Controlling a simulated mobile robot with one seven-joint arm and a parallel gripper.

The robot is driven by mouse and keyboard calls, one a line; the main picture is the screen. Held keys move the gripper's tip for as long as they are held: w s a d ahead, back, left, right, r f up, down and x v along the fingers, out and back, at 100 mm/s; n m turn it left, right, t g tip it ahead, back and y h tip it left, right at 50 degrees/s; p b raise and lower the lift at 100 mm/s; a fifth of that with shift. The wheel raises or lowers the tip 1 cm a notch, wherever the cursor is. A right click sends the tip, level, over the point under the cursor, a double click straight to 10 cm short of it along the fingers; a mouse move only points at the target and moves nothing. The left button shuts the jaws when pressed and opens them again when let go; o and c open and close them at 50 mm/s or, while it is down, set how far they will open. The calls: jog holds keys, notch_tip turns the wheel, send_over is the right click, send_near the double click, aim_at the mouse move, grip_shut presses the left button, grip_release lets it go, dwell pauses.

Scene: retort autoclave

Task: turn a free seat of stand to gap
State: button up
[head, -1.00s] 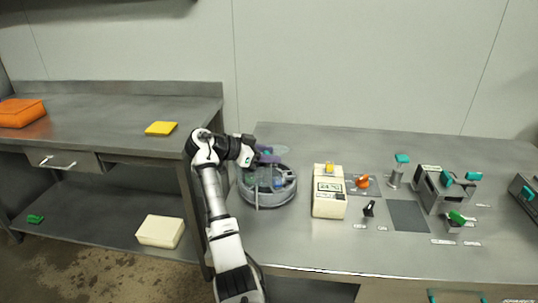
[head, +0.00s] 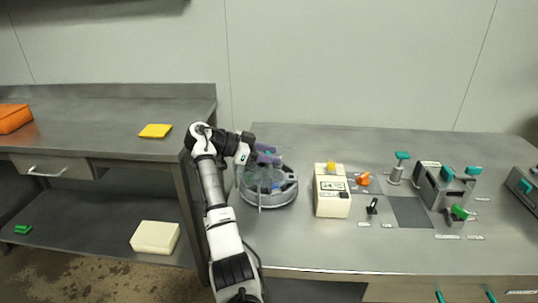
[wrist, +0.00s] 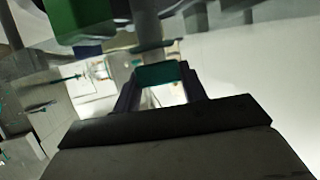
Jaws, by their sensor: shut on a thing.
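The stand (head: 284,198) is a round grey carousel with a ring-shaped wall and a clear upper part, on the bench left of the cream device. My gripper (head: 272,156) is over the stand's top, at its back half. In the wrist view my gripper's two dark fingers (wrist: 160,88) are shut on a teal handle (wrist: 160,73). A green block and grey parts blur close to the camera there. The seats and the gap are too small and partly hidden by my arm and the clear part, so I cannot tell which seat is free.
A cream device (head: 331,197) with a yellow top stands right of the stand. Beyond it are an orange knob (head: 363,178), a black switch (head: 372,206), a teal-topped post (head: 397,170) and a grey fixture (head: 432,190). The bench behind them is clear.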

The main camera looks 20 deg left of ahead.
dwell(0.3)
jog(key=o, duration=1.4)
jog(key=b+v, duration=0.2)
jog(key=v, duration=1.1)
jog(key=shift+s+a+r, duration=0.15)
jog(key=shift+s+a, duration=0.05)
jog(key=shift+a, duration=0.15)
